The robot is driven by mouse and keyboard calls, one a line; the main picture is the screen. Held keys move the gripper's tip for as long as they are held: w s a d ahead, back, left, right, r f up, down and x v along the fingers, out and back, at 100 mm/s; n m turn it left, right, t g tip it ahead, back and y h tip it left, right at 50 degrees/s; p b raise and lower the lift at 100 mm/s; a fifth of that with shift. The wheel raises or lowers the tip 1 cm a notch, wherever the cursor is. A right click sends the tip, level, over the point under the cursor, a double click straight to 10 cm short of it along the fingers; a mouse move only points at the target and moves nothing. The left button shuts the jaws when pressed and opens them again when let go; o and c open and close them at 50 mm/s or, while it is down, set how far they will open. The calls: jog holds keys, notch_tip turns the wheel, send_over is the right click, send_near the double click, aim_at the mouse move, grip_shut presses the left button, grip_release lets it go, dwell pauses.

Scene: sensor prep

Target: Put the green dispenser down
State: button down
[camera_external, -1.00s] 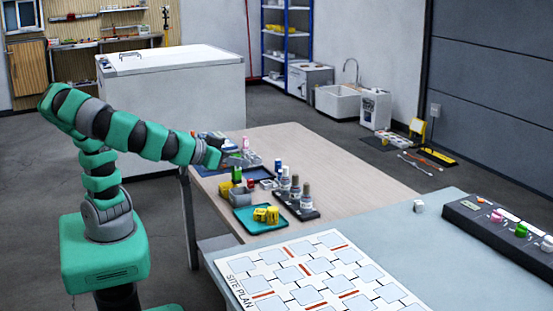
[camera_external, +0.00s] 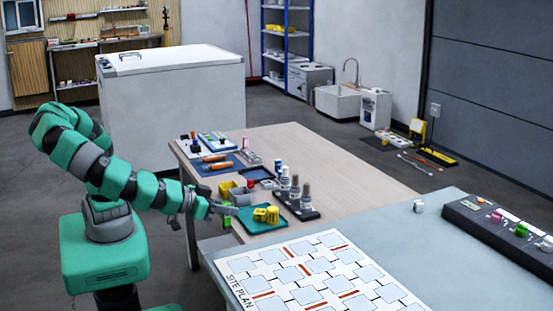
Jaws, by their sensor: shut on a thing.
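The green dispenser (camera_external: 227,222) is a small bright green block at the left edge of the teal tray (camera_external: 250,228). My gripper (camera_external: 230,209) is low over that tray edge, shut on the dispenser, which shows just under the fingers. The fingers hide its upper part. I cannot tell whether its bottom touches the tray or the table.
Two yellow containers (camera_external: 266,215) stand on the teal tray, right of my gripper. A black rack (camera_external: 297,207) with several bottles is to the right. A blue mat (camera_external: 217,168) with orange-handled tools lies farther back.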

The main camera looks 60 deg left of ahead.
jog(key=shift+f, duration=0.35)
jog(key=shift+w+d+f, duration=0.1)
jog(key=shift+w+d, duration=0.1)
jog(key=shift+w, duration=0.05)
jog(key=w+d, duration=0.3)
jog(key=w+d+f+b, duration=0.1)
jog(key=w+d, duration=0.2)
jog(key=d, duration=0.1)
jog(key=w+d, duration=0.4)
jog(key=shift+w+f, duration=0.1)
jog(key=shift+f, duration=0.1)
jog(key=shift+w+d+f+b, duration=0.15)
jog(key=shift+f+b, duration=0.55)
jog(key=shift+f, duration=1)
jog(key=shift+f, duration=0.15)
jog(key=c, duration=1.3)
grip_release()
